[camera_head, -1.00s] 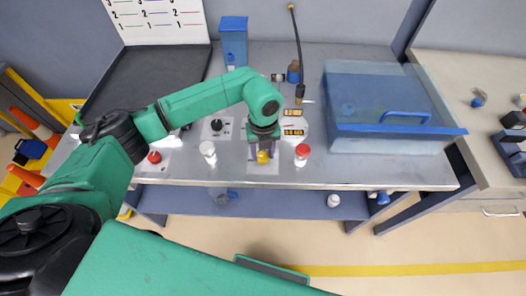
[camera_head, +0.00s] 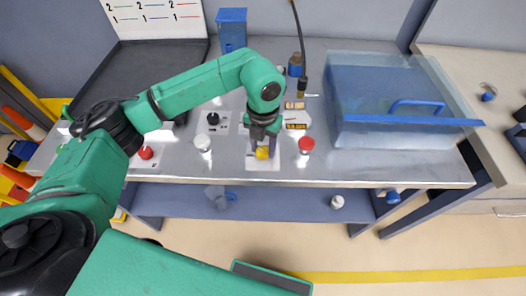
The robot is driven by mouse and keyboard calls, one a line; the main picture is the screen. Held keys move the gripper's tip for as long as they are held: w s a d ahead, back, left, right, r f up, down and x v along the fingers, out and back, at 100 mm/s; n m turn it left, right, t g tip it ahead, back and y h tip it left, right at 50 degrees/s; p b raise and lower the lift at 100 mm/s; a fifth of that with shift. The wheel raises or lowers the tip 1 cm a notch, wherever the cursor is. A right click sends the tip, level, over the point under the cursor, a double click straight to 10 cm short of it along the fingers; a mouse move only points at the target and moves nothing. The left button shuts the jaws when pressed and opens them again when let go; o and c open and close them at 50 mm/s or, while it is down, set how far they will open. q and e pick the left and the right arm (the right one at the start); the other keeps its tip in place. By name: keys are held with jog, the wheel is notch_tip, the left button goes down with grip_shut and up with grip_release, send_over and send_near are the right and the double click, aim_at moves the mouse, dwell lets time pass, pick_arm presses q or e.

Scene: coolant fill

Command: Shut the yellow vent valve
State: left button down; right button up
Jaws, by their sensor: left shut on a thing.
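The yellow vent valve (camera_head: 262,153) sits on a pale plate (camera_head: 262,165) near the front edge of the metal bench. My left gripper (camera_head: 262,146) reaches down over it from above, its fingers closed on the yellow knob. The wrist and fingers hide the upper part of the valve, so its exact angle is hard to read. My right gripper is not in this view.
A white knob (camera_head: 202,142) and a red-topped one (camera_head: 306,145) stand on either side of the valve. A black knob (camera_head: 213,119) and a red button (camera_head: 146,152) are further left. A clear-blue lidded bin (camera_head: 395,105) fills the bench's right.

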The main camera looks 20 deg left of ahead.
pick_arm(q)
jog(key=m+b, duration=0.4)
jog(key=m, duration=0.1)
jog(key=shift+f+m, duration=0.1)
jog(key=shift+m, duration=0.2)
jog(key=m+b, duration=0.2)
jog(key=m, duration=0.1)
jog(key=shift+b, duration=0.3)
jog(key=shift+r+m+b, duration=0.2)
jog(key=shift+m+b, duration=0.25)
jog(key=shift+m, duration=0.55)
jog(key=shift+r, duration=0.1)
jog(key=shift+c, duration=1.9)
grip_release()
